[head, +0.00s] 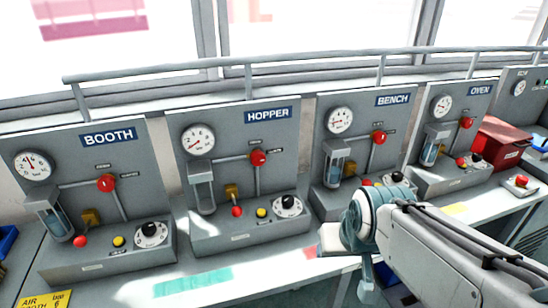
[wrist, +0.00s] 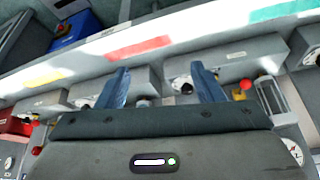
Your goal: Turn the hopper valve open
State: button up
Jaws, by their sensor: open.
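The HOPPER panel (head: 225,140) stands left of centre in the head view. Its red valve knob (head: 258,158) sits on grey pipework below the HOPPER label (head: 268,113). Lower down are a red-ball lever (head: 237,211), a yellow button (head: 262,212) and a black dial knob (head: 288,202). My gripper (wrist: 160,68) is open and empty in the wrist view, its two blue fingers apart. In the head view my arm reaches in from the lower right, its end right of the HOPPER panel and away from the valve knob. The fingertips are not clear there.
Similar panels, BOOTH (head: 85,150), BENCH (head: 360,105) and OVEN (head: 450,105), flank it. A handrail (head: 300,62) runs above them. A red box (head: 500,140) stands right. The bench strip before the HOPPER panel, with green tape (head: 192,282), is clear.

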jog(key=w+a+f+t+y+b, duration=0.1)
jog(key=w+a+f+t+b, duration=0.15)
jog(key=w, duration=0.25)
jog(key=w+a+f+t+y+b, duration=0.1)
jog(key=w+a+t+b, duration=0.3)
jog(key=w, duration=0.2)
jog(key=t+y+b, duration=0.3)
jog(key=t+b, duration=0.3)
send_near(259, 161)
jog(key=shift+n, duration=0.3)
jog(key=p+x, duration=0.1)
jog(key=x, duration=0.7)
jog(key=shift+p, duration=0.35)
jog(key=shift+c, duration=0.3)
jog(key=c, duration=0.9)
